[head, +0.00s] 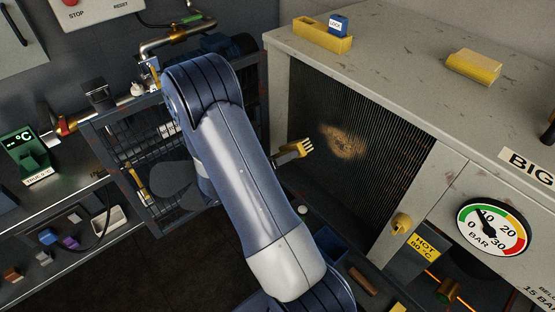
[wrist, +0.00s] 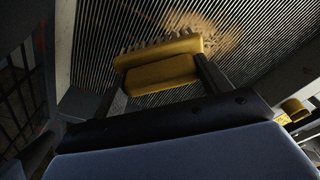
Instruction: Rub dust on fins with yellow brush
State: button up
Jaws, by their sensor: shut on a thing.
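A yellow brush (head: 293,152) juts out from behind my arm in the head view, its bristles toward the fins. In the wrist view my gripper (wrist: 160,82) is shut on the yellow brush (wrist: 160,66), one dark finger on each side. The dark upright fins (head: 385,155) fill the front of the pale cabinet and also fill the back of the wrist view (wrist: 265,45). A tan dust patch (head: 343,142) lies on the fins, just right of the brush in the head view; it also shows beyond the bristles (wrist: 205,25). I cannot tell whether the bristles touch the fins.
On the cabinet top are a yellow tray (head: 322,37), a blue lock block (head: 338,24) and a yellow block (head: 473,67). A dark rack (head: 130,150) stands left of my arm.

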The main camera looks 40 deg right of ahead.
aim_at(309, 147)
jog(key=shift+w+d+b, duration=0.2)
jog(key=shift+d+b, duration=0.1)
jog(key=shift+d, duration=2.55)
jog(key=shift+d, duration=0.95)
jog(key=shift+s, duration=1.6)
jog(key=shift+s+d+r, duration=0.5)
jog(key=shift+s+r, duration=0.55)
jog(key=shift+s, duration=5.6)
jog(key=shift+w+a+p, duration=0.2)
jog(key=shift+w+p, duration=0.65)
jog(key=shift+w, duration=2.55)
jog(key=shift+w+a+p, duration=0.2)
jog(key=shift+w+p, duration=0.65)
jog(key=shift+w, duration=2.5)
